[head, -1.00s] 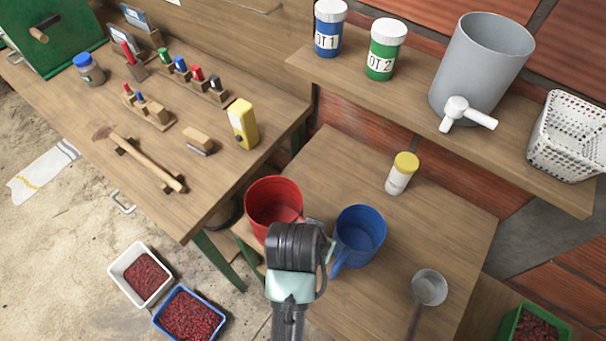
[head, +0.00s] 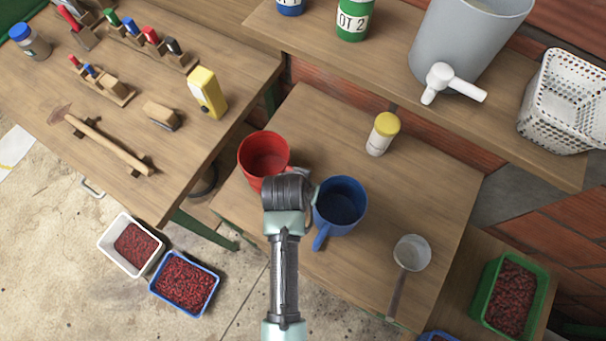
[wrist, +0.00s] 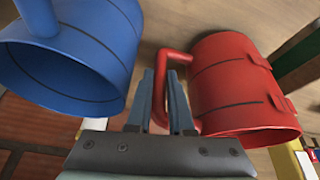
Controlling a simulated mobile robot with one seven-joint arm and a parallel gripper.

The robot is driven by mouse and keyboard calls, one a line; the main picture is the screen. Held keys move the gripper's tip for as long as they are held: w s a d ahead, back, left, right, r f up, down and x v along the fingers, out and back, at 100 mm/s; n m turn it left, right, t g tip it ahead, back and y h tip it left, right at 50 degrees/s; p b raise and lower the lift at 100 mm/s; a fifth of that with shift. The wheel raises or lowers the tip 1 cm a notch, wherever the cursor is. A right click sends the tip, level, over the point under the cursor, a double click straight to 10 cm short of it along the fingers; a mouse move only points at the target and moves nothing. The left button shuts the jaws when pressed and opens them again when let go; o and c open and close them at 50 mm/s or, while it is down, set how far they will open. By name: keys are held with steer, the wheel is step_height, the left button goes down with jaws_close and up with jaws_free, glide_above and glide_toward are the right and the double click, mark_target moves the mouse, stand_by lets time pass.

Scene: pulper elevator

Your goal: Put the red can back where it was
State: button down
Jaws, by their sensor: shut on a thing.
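The red can (head: 251,169), a mug-like vessel with a side handle, stands at the left side of the small wooden table (head: 315,125). In the wrist view the red can (wrist: 228,85) is at right, its handle between the two fingers of my gripper (wrist: 167,100). My gripper is shut on that handle. In the head view my wrist hides the handle and the fingers. I cannot tell whether the can's base touches the table. The similar blue can (head: 325,220) is just right of my gripper; it fills the upper left of the wrist view (wrist: 75,60).
A yellow-capped bottle (head: 380,138) and a ladle (head: 411,253) are on the small table. A workbench with a hammer (head: 110,145) is at left. Trays of red berries (head: 184,284) lie on the floor. A shelf above holds a grey bucket (head: 460,50) and a white basket (head: 565,105).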

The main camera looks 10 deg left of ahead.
steer(key=shift+f, duration=0.85)
steer(key=shift+f, duration=0.2)
steer(key=c, duration=1.1)
jaws_free()
steer(key=shift+r, duration=0.1)
